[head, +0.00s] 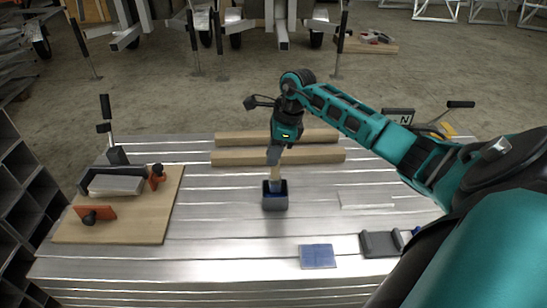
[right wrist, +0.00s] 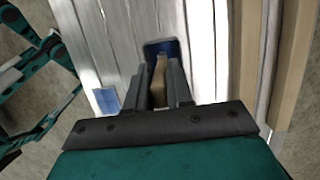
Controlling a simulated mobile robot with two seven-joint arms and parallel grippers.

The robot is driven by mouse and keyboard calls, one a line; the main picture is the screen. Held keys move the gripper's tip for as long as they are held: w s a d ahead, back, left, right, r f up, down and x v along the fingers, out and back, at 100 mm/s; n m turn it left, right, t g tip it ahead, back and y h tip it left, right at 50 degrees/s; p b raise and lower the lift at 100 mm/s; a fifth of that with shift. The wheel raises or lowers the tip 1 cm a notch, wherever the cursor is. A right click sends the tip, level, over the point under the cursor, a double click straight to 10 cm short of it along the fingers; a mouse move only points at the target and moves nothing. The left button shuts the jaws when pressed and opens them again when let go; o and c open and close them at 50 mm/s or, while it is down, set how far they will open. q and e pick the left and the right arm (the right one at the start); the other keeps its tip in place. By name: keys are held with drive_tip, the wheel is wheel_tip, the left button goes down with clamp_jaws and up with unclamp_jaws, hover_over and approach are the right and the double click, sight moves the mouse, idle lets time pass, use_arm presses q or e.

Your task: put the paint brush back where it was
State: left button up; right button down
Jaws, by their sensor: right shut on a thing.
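The paint brush (head: 275,174) has a pale wooden handle and stands nearly upright with its lower end inside a small dark blue-grey cup (head: 275,202) on the metal table. My right gripper (head: 274,158) is shut on the top of the handle, directly above the cup. In the right wrist view the brush handle (right wrist: 159,82) sits between my right fingers (right wrist: 160,85), and the blue cup (right wrist: 160,47) lies just beyond it. The bristles are hidden in the cup. My left gripper is not in view.
Wooden beams (head: 278,157) lie behind the cup. A blue square (head: 317,256) and a grey holder (head: 380,244) are at the front right. A wooden board (head: 120,225) with clamps is at the left. Bare metal surrounds the cup.

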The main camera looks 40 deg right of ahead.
sight(273, 177)
wheel_tip(273, 177, down, 3)
drive_tip(key=shift+f+b, duration=0.1)
drive_tip(key=shift+b, duration=0.25)
drive_tip(key=shift+f, duration=0.25)
drive_tip(key=c, duration=1)
unclamp_jaws()
